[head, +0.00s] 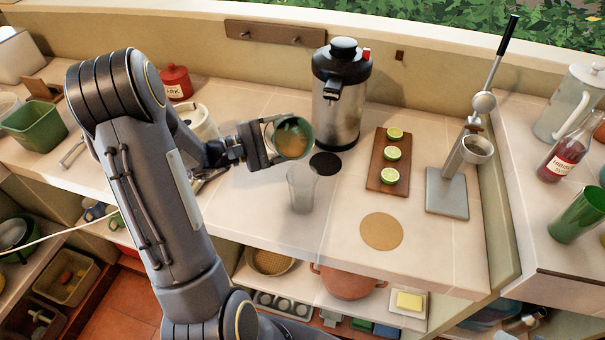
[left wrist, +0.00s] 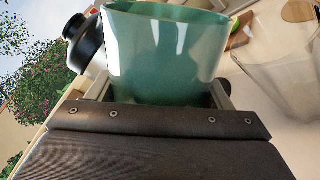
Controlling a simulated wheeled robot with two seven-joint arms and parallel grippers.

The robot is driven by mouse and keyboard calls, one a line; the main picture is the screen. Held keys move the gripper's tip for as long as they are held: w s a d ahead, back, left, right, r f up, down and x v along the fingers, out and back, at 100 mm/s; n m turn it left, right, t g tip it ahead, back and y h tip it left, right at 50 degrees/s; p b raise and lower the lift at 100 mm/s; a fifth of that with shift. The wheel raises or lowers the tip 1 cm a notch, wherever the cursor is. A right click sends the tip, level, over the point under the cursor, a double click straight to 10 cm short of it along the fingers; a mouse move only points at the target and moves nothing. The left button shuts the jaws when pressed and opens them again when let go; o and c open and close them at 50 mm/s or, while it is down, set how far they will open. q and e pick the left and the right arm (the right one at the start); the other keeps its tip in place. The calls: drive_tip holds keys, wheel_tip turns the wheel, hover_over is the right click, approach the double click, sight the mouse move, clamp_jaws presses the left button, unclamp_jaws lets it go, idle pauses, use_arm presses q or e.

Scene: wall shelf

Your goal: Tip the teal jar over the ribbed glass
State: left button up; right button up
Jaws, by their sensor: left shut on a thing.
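My left gripper (head: 262,146) is shut on the teal jar (head: 305,139) and holds it above the counter. The jar is tilted, with its mouth turned toward the head camera and an orange-brown content showing inside. In the left wrist view the teal jar (left wrist: 165,55) fills the space between the fingers. The ribbed glass (head: 302,190) stands upright on the counter, just below the jar in the head view and apart from the gripper. It also shows at the right in the left wrist view (left wrist: 285,65); its inside looks clear. My right gripper is not in view.
A steel dispenser (head: 340,95) stands behind the jar, with a black disc (head: 325,164) before it. A board (head: 377,175) with lime halves, a round cork mat (head: 381,231) and a lever press (head: 447,195) are to the right. The counter's front edge is close to the glass.

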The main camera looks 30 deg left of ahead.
sight(276, 131)
use_arm(q)
drive_tip(key=shift+s+d+r+m+p, duration=0.15)
drive_tip(key=shift+r+m+p, duration=0.5)
drive_tip(key=shift+r+m, duration=0.9)
idle(1.4)
drive_tip(key=shift+s+d+r+m+p, duration=0.3)
drive_tip(key=shift+s+d+m+p, duration=0.15)
drive_tip(key=shift+m, duration=0.6)
idle(0.9)
drive_tip(key=shift+s+d+r+m+b, duration=0.15)
drive_tip(key=shift+d+r+m+b, duration=0.15)
drive_tip(key=shift+m+b, duration=0.6)
drive_tip(key=shift+s+d+r+m+b, duration=0.15)
drive_tip(key=shift+r+m+b, duration=0.3)
drive_tip(key=shift+b, duration=0.85)
idle(0.6)
